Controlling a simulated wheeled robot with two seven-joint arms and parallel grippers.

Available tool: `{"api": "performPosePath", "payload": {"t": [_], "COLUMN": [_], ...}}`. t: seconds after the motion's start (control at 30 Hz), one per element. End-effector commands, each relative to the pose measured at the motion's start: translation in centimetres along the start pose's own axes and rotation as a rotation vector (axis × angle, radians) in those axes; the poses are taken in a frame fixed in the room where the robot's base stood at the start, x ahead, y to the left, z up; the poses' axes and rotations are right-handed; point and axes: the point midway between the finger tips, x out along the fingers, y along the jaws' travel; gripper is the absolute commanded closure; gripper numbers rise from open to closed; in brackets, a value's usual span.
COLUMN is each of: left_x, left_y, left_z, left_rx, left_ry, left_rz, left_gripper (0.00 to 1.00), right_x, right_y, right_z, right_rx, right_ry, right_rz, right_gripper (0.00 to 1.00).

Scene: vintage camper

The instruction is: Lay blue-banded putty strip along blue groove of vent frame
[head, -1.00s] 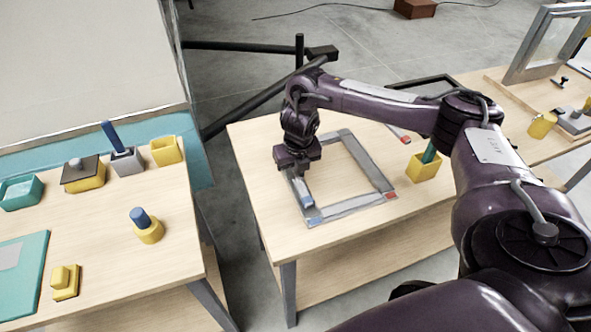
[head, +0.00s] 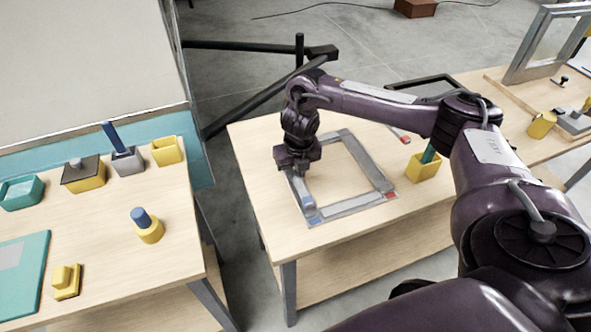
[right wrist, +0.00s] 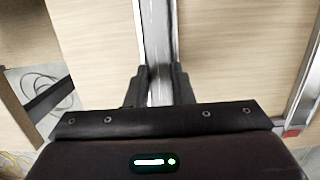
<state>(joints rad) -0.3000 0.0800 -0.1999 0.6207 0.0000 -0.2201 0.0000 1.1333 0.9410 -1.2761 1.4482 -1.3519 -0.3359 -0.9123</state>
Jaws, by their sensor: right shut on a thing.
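The grey vent frame (head: 348,207) lies flat on the middle table. A blue mark (head: 314,220) is at its front left corner, and a red mark (head: 390,195) is at its front right corner. My right gripper (head: 297,172) is over the frame's left bar, pointing down, and shut on the light grey putty strip (head: 304,195). The strip lies lengthwise over this bar, its blue-banded end toward the front corner. In the right wrist view, the fingers (right wrist: 161,75) flank the strip. Whether it is fully seated in the groove cannot be told. My left gripper is not in view.
A red-marked strip (head: 399,134) lies behind the frame. A yellow holder (head: 422,168) with a teal stick stands right of it. The left table carries several yellow, teal and grey pieces. Bare wood surrounds the frame.

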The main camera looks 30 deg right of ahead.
Motion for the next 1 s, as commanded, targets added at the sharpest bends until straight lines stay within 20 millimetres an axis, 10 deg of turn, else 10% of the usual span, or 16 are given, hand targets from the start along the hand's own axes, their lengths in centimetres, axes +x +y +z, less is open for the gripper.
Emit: {"api": "performPosePath", "payload": {"t": [0.83,0.87,1.0], "left_x": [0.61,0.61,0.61], "left_y": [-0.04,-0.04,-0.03], "left_z": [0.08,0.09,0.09], "left_rx": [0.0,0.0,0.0], "left_ry": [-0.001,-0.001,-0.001], "left_rz": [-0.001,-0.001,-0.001], "left_gripper": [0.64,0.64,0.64], "right_x": [0.88,0.88,0.87], "right_y": [0.01,0.01,0.01], "right_z": [-0.12,-0.12,-0.12], "right_rx": [0.0,0.0,0.0], "right_ry": [0.0,0.0,0.0], "right_rz": [0.0,0.0,0.0], "right_gripper": [1.0,0.78,0.6]}}
